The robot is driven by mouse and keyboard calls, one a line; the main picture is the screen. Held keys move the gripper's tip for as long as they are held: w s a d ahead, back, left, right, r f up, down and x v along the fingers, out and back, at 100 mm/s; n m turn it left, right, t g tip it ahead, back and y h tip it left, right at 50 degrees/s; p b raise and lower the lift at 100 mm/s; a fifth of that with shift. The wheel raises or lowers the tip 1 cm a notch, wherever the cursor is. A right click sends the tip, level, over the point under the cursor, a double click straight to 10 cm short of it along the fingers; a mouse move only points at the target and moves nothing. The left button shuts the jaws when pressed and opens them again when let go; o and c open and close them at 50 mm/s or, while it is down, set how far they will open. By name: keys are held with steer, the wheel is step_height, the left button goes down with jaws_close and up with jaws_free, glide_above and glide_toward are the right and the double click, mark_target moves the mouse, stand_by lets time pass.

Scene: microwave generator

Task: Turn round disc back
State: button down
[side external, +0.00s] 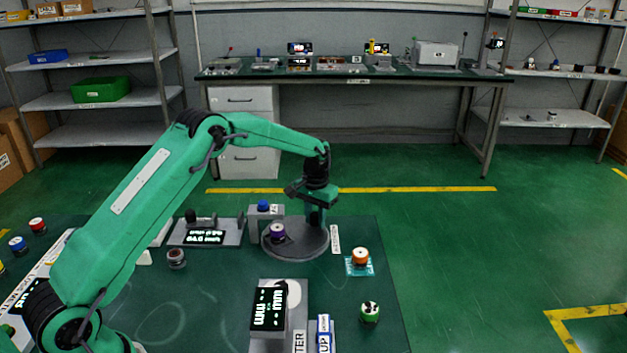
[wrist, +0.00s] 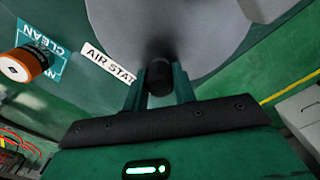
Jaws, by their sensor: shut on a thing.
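The round disc (side external: 300,252) is a flat dark grey turntable on the green table, below my gripper (side external: 315,218) in the side view. In the wrist view the disc (wrist: 205,35) fills the upper middle. My gripper (wrist: 160,82) is shut on a short black knob (wrist: 160,72) that stands up near the disc's edge.
An "AIR STAT..." label (wrist: 108,62) lies beside the disc. A grey block with a blue button (side external: 264,207) is behind-left. A display device (side external: 270,310) and green piece (side external: 370,314) are in front.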

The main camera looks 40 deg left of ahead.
mark_target(295, 220)
steer(key=shift+w+a+r+n, duration=0.1)
steer(key=shift+a+n, duration=0.4)
steer(key=shift+n, duration=0.35)
steer(key=shift+w+a+n, duration=0.1)
steer(key=shift+a+n, duration=0.35)
steer(key=shift+n, duration=0.4)
steer(key=shift+s+a+n, duration=0.15)
steer(key=shift+a+n, duration=0.65)
steer(key=shift+n, duration=0.7)
steer(key=shift+s+a+n, duration=0.25)
steer(key=shift+a+n, duration=0.2)
steer(key=shift+n, duration=0.35)
steer(key=shift+s+a+n, duration=0.2)
steer(key=shift+a+n, duration=0.2)
steer(key=shift+n, duration=0.4)
steer(key=shift+s+a+n, duration=0.35)
steer(key=shift+a+n, duration=0.1)
steer(key=shift+n, duration=0.65)
steer(key=shift+s+a, duration=0.1)
steer(key=c, duration=1.4)
jaws_free()
steer(key=shift+o, duration=1.3)
